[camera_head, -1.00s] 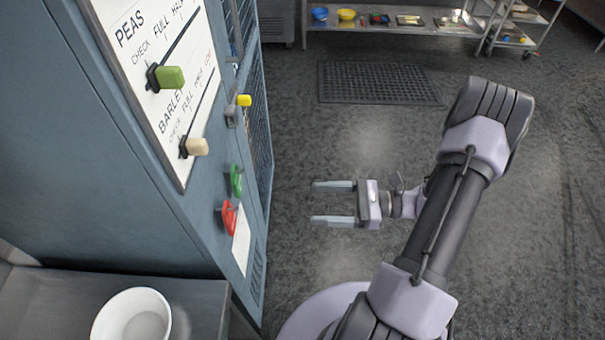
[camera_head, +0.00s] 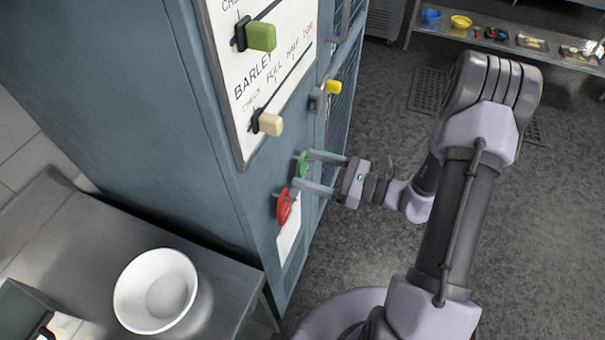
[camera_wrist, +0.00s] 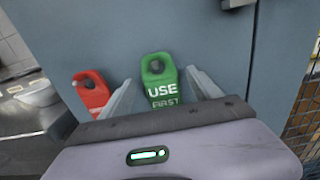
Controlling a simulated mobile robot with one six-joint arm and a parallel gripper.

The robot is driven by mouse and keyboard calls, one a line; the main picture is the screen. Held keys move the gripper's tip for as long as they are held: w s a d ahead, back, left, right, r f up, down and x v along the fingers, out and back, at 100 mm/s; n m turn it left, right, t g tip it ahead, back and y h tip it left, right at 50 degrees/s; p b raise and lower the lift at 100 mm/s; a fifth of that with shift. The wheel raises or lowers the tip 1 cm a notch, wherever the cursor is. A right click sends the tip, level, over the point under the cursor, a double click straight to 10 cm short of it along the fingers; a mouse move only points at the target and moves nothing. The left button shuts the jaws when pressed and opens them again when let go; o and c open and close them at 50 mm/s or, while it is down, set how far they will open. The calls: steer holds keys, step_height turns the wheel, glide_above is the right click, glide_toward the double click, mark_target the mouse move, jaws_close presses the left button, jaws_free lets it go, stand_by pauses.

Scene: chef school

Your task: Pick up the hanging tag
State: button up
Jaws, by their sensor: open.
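Two tags hang side by side on the blue-grey cabinet front, a green one (camera_head: 303,164) and a red one (camera_head: 286,207). In the wrist view the green tag (camera_wrist: 158,82) reads "USE FIRST" and has a hole at its top. The red tag (camera_wrist: 91,92) is to its left, partly hidden by a finger. My gripper (camera_head: 302,170) is open with its fingers pointing at the cabinet. In the wrist view the fingers (camera_wrist: 160,95) stand on either side of the green tag. Its lower part is hidden by my gripper, and I cannot tell whether either finger touches it.
A white board with green (camera_head: 261,36) and cream (camera_head: 270,124) sliders is above the tags. A yellow-ended latch (camera_head: 333,87) sticks out nearby. A white bowl (camera_head: 184,304) stands on the metal counter (camera_head: 225,270) at lower left.

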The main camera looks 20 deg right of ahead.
steer(key=c, duration=1.4)
steer(key=shift+r, duration=0.1)
